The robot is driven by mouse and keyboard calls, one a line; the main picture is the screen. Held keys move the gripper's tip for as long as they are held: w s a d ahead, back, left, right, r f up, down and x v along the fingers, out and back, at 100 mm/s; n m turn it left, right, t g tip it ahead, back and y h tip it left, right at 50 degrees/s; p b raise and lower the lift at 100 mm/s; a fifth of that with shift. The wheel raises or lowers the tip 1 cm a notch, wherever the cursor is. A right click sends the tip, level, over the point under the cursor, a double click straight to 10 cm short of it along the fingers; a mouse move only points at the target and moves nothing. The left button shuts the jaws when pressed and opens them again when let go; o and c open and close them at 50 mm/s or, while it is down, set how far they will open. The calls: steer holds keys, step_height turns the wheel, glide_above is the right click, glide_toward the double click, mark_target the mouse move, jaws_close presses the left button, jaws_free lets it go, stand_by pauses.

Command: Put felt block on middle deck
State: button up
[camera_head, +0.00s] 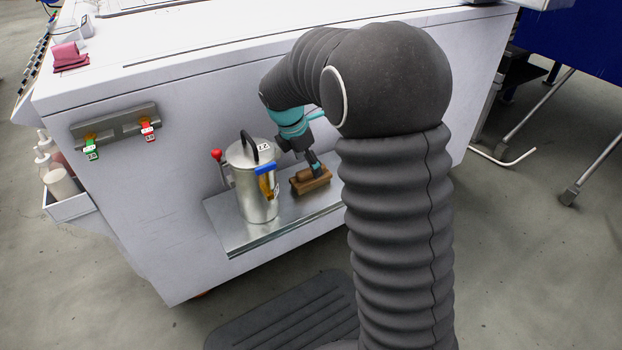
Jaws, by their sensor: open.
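A brown wooden-looking block (311,186), which seems to be the felt block, lies on a silver metal shelf (237,239) low on the side of the white machine. My gripper (314,171) points down at the block from above, with its fingertips at or just over the block's top. The jaws are open; whether they touch the block cannot be made out. My arm hides part of the machine's side and the shelf's right part. I cannot tell for certain which surface is the middle deck.
A metal canister (252,190) with a black handle stands on the shelf left of the block, close to my gripper. A red-knobbed lever (216,154) is beside it.

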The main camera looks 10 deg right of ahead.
mark_target(311, 177)
steer(key=x, duration=0.5)
steer(key=shift+d+f, duration=0.15)
steer(key=shift+f, duration=0.15)
steer(key=shift+r, duration=0.1)
steer(key=c, duration=1.4)
